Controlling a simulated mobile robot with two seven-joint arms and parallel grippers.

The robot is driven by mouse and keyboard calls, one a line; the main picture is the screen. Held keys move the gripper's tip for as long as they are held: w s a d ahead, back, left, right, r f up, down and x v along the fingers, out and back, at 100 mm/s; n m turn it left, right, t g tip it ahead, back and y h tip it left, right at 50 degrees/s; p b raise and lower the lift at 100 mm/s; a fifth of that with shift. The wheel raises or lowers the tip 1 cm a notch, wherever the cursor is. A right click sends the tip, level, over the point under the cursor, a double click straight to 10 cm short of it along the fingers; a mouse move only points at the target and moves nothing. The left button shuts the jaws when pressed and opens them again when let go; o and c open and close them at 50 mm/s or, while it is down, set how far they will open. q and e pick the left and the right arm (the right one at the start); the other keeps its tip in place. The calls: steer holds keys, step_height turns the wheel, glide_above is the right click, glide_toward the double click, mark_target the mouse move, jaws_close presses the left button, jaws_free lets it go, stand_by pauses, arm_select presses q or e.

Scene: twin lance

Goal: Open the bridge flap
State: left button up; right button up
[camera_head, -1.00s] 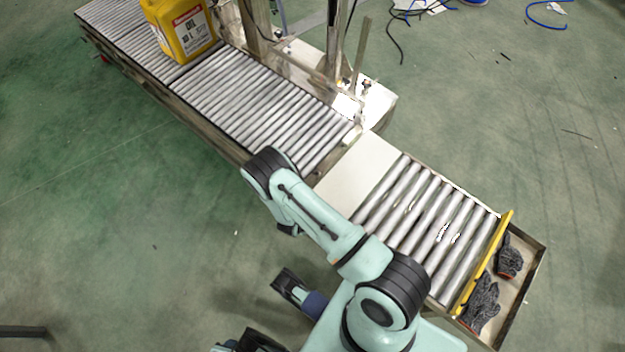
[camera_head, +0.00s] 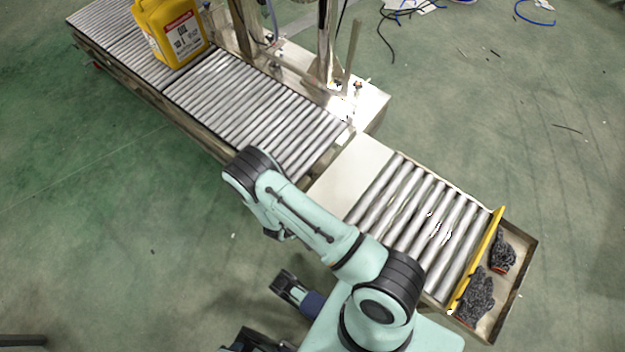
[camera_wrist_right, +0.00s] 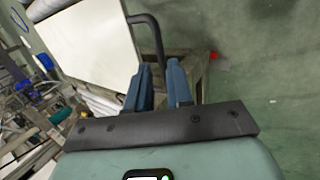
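The bridge flap, a plain cream plate (camera_head: 350,172), lies flat between the two roller conveyor sections in the head view. It also shows in the right wrist view as a pale panel (camera_wrist_right: 88,42), with a bent black handle (camera_wrist_right: 158,38) at its edge. My right gripper (camera_wrist_right: 160,68) has its two blue fingers apart in the wrist view. The handle's lower end reaches the gap between the fingertips; I cannot tell whether it touches them.
A yellow jug (camera_head: 172,32) stands on the far conveyor (camera_head: 245,105). The near rollers (camera_head: 415,220) end at a yellow bar (camera_head: 478,258), with dark gloves (camera_head: 478,298) in a tray behind it. A metal frame (camera_head: 325,45) rises beside the line. Open green floor lies left.

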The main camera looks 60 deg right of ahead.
arm_select(q)
steer(key=shift+g, duration=0.6)
steer(key=s+r+p, duration=0.1)
steer(key=s+d+r, duration=0.1)
steer(key=s, duration=0.1)
steer(key=shift+d+r+p, duration=0.2)
steer(key=shift+r+p, duration=0.15)
arm_select(e)
steer(key=s+v, duration=0.1)
steer(key=v, duration=0.6)
steer(key=shift+w+a+r, duration=0.2)
steer(key=shift+w+r, duration=0.05)
steer(key=shift+w, duration=0.25)
